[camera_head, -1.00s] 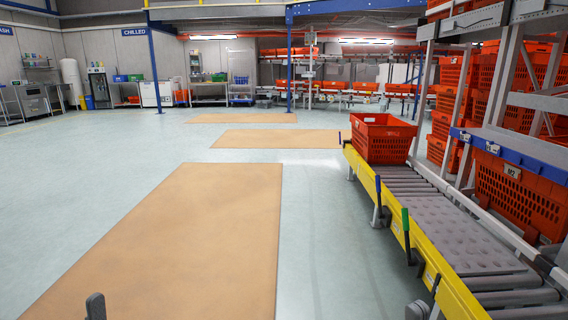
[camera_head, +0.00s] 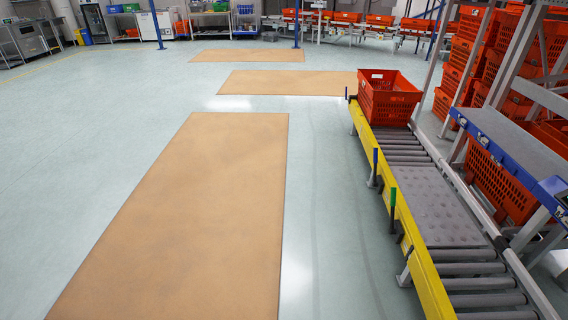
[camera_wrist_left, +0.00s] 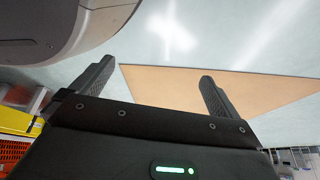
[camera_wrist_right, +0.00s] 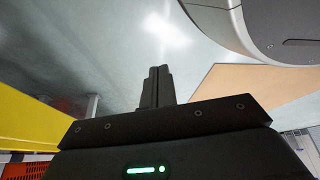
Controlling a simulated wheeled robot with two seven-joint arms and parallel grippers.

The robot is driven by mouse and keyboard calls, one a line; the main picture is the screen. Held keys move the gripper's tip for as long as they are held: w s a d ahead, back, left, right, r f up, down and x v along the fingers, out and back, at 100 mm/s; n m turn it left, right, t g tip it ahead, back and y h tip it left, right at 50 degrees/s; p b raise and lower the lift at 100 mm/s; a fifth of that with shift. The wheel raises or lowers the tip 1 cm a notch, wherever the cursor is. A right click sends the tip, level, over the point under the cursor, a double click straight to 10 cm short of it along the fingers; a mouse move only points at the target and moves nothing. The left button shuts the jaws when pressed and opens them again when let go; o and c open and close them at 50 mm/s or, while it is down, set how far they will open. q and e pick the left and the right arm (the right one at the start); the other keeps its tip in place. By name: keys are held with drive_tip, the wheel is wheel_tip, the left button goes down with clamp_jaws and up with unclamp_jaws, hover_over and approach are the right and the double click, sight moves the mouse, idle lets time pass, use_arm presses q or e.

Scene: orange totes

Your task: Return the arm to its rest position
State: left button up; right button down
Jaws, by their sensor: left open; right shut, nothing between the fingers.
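My left gripper (camera_wrist_left: 153,82) shows in the left wrist view with its two dark fingers wide apart and nothing between them. My right gripper (camera_wrist_right: 157,75) shows in the right wrist view with its fingers pressed together and nothing held. Both grippers are over the pale floor, with a tan floor mat partly in view behind each. Neither gripper nor arm shows in the head view. A rounded grey part of my own body is in the upper corner of each wrist view.
A yellow-edged roller conveyor (camera_head: 418,262) runs along the right, with an orange tote (camera_head: 389,98) at its far end. Racks of orange totes (camera_head: 503,178) stand beyond it. Tan mats (camera_head: 190,220) lie on the open floor to the left.

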use_arm(q)
drive_tip(key=s+a+g+y+p, duration=0.1)
drive_tip(key=s+a+g+p, duration=0.1)
drive_tip(key=s, duration=1)
drive_tip(key=shift+s+a+r+g, duration=0.3)
drive_tip(key=shift+a+g, duration=0.3)
drive_tip(key=shift+g, duration=0.3)
use_arm(e)
drive_tip(key=s+d+g+h, duration=0.1)
drive_tip(key=s+d+g, duration=0.2)
drive_tip(key=s, duration=0.9)
drive_tip(key=shift+s+r+g, duration=0.25)
drive_tip(key=shift+s+g, duration=0.1)
drive_tip(key=shift+g, duration=0.05)
drive_tip(key=shift+d, duration=0.1)
